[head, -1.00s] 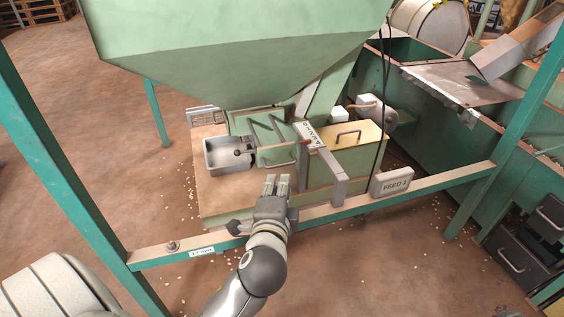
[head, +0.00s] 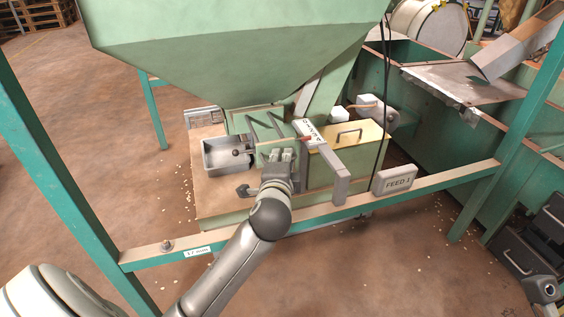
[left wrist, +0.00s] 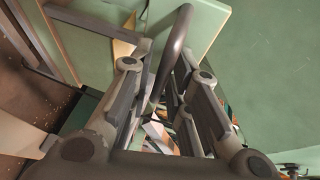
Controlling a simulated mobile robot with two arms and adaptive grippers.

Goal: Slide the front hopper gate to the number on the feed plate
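The front hopper gate (head: 268,153) sits under the green hopper (head: 230,60), beside a small metal tray (head: 228,155). A small label plate (head: 198,252) on the front rail reads about "17 mm".
A yellow-topped box (head: 350,140) and a grey post (head: 335,175) stand right of the gate. A black cable (head: 383,100) hangs there.

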